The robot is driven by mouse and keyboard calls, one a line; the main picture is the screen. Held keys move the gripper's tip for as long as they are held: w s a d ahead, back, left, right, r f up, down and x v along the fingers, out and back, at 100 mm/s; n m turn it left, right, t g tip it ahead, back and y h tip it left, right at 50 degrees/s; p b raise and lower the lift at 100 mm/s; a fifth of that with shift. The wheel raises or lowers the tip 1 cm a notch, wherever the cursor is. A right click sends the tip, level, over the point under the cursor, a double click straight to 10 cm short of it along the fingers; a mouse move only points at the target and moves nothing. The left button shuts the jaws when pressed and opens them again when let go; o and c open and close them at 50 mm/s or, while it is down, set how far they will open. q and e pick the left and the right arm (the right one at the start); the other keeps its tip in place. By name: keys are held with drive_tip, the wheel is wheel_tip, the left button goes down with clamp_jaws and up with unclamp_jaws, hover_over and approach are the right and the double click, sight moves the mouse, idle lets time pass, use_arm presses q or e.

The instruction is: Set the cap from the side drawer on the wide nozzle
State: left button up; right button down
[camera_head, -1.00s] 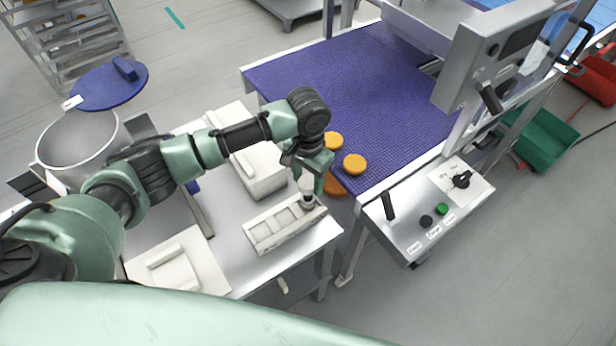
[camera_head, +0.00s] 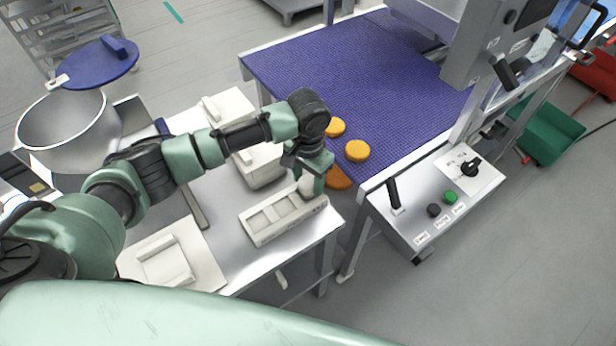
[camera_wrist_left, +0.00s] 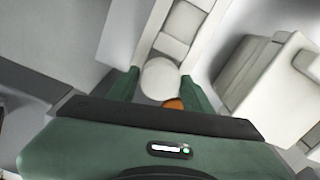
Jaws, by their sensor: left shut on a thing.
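My left gripper (camera_head: 307,179) is shut on a white round cap (camera_head: 306,187) over the right end of a long pale holder (camera_head: 262,232) with several square recesses. In the left wrist view the cap (camera_wrist_left: 160,79) sits between the two green fingers of my left gripper (camera_wrist_left: 159,86), at the near end of the holder (camera_wrist_left: 172,46). The wide nozzle is not visible; the cap and fingers cover that end of the holder. I cannot tell whether the cap is fully seated. I cannot make out the side drawer for certain. My right gripper is not in view.
White boxes (camera_head: 262,167) stand on the steel table behind the holder. A blue conveyor (camera_head: 350,85) with orange discs (camera_head: 357,150) and a control panel (camera_head: 432,208) flank the right.

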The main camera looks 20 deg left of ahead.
use_arm(q)
drive_tip(key=shift+p, duration=0.6)
idle(0.5)
drive_tip(key=shift+f, duration=0.2)
idle(0.6)
drive_tip(key=o, duration=1.9)
wheel_tip(320, 180, up, 7)
drive_tip(key=p, duration=0.9)
drive_tip(key=shift+f, duration=0.1)
